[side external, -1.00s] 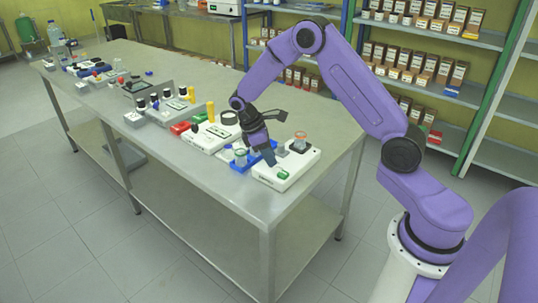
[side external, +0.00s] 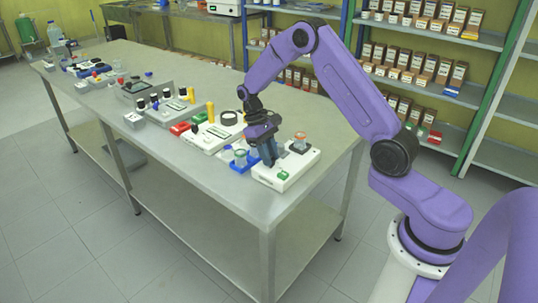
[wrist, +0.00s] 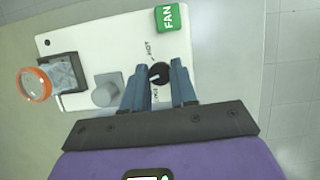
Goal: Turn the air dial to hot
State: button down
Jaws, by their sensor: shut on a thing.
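The air dial (wrist: 159,73) is a small round black knob on a white device (wrist: 100,45), with the word HOT printed beside it toward the FAN button. Another label, partly hidden, lies on the dial's other side, near my fingers. My gripper (wrist: 156,78) has its two blue-grey fingers on either side of the dial and is shut on it. A small light mark shows on the dial, but where it points is hard to read. In the side view my gripper (side external: 269,161) points down at the white device (side external: 298,171), and the dial is hidden there.
A green FAN button (wrist: 168,18) is close to the dial. A grey knob (wrist: 105,90) and an orange-rimmed glass vessel (wrist: 35,84) are on the same device. A blue tray (side external: 240,166) and other instruments stand along the bench to the left. The bench's right end is clear.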

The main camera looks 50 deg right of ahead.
jog(key=m+y, duration=0.1)
jog(key=m, duration=0.2)
jog(key=m+t+y, duration=0.1)
jog(key=m, duration=0.3)
jog(key=shift+d+y, duration=0.2)
jog(key=shift+y, duration=0.1)
jog(key=m+t+y, duration=0.1)
jog(key=m, duration=0.3)
jog(key=shift+s, duration=0.1)
jog(key=shift+s+d+m+t+y, duration=0.1)
jog(key=shift+m+t+y, duration=0.4)
jog(key=shift+m, duration=1.6)
jog(key=shift+t, duration=0.3)
jog(key=c, duration=0.9)
grip_release()
jog(key=shift+r, duration=0.1)
